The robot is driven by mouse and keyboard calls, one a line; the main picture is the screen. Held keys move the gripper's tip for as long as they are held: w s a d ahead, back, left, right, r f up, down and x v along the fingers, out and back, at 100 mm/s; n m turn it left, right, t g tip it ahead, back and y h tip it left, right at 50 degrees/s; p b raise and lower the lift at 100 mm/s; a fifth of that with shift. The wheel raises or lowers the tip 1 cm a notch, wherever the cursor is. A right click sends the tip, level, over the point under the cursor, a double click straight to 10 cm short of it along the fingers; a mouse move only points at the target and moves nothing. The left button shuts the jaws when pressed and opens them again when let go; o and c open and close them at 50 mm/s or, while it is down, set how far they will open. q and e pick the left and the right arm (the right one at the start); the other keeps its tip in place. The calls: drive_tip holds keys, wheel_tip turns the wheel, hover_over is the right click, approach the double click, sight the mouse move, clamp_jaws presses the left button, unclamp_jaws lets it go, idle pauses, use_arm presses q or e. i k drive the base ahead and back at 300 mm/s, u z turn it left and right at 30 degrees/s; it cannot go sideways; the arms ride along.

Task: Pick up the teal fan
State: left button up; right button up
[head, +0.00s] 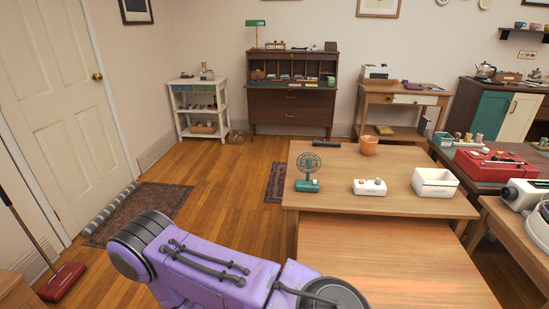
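The teal fan (307,186) stands upright on the wooden table (330,258), near the left edge of its raised top. It has a teal base with a small pale knob and a round caged head. Nothing touches it. A purple arm link of mine fills the lower middle of the head view, in front of the table and well short of the fan. Neither of my grippers is in view.
A white device (369,188) with knobs sits right of the fan, then a white box (434,184). An orange pot (369,145) and a dark flat object (326,143) lie behind. The wooden floor left of the table is open. A red floor sweeper (62,281) stands at far left.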

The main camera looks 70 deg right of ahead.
sight(309, 163)
drive_tip(key=z, duration=0.05)
drive_tip(key=i, duration=1.85)
drive_tip(key=z, duration=2.3)
drive_tip(key=i, duration=1.55)
drive_tip(key=z, duration=2.2)
